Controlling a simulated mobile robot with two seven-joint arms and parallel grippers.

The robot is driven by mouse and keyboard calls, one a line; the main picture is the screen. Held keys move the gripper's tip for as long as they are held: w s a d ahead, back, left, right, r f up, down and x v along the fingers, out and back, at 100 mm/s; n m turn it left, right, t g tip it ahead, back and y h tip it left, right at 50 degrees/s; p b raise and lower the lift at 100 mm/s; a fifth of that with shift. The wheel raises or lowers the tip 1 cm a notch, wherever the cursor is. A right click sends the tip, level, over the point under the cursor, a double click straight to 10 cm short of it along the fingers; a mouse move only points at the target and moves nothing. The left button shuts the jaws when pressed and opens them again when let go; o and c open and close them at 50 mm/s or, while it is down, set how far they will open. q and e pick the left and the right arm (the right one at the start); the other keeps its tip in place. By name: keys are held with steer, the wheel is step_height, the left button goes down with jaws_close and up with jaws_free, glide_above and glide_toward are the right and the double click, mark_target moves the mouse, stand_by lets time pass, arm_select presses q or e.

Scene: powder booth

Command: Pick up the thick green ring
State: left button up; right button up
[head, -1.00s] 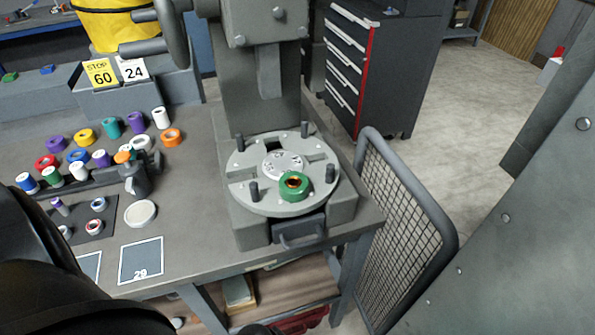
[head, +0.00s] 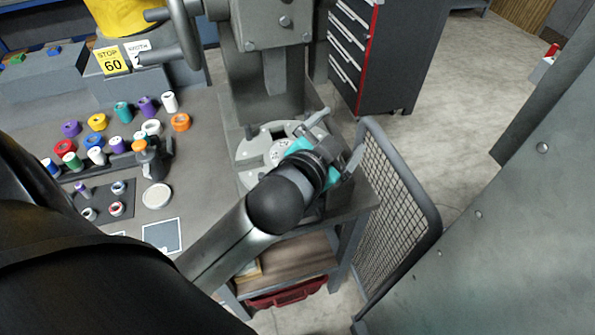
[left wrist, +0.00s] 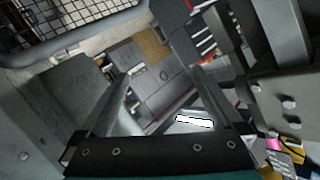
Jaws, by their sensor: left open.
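The thick green ring is not visible in either current view; my left arm and gripper cover the part of the round grey plate (head: 249,149) where it lay. My left gripper (head: 335,140) is over the right side of the plate, its two fingers spread and pointing up and right. In the left wrist view its open fingers (left wrist: 160,82) have no ring between them, only distant floor and cabinets. My right gripper is not in view.
The press column (head: 268,85) stands right behind the plate. A mesh guard (head: 398,215) is close to the right. Several coloured rolls stand on the bench at left, with a white disc (head: 157,196) and a dark mat (head: 103,197) nearer.

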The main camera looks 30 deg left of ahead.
arm_select(q)
steer(key=w+d+r+m+t+h, duration=0.2)
steer(key=d+r+m+t+h, duration=0.15)
steer(key=r+m+h, duration=0.35)
steer(key=w+d+r+m+t+h, duration=0.1)
steer(key=d+r+m+t+h, duration=0.25)
steer(key=r, duration=0.55)
steer(key=s+d+m+g+h, duration=0.3)
steer(key=d+m+g+h, duration=0.25)
steer(key=m+g, duration=0.45)
steer(key=s+d+m+g+h, duration=0.4)
steer(key=d+m+g, duration=0.3)
steer(key=m, duration=0.5)
steer(key=a+f+m+g+y, duration=0.45)
steer(key=f+y, duration=0.35)
steer(key=f, duration=0.3)
steer(key=w+a+f+n+y, duration=0.1)
steer(key=a+y, duration=0.5)
steer(key=a, duration=0.5)
steer(key=w+a+f+y, duration=0.15)
steer(key=a+y, duration=0.35)
steer(key=a, duration=0.6)
step_height(320, 180, down, 15)
steer(key=p, duration=0.2)
steer(key=shift+s+a+r, duration=0.2)
steer(key=shift+s+a, duration=0.05)
steer(key=shift+s, duration=0.2)
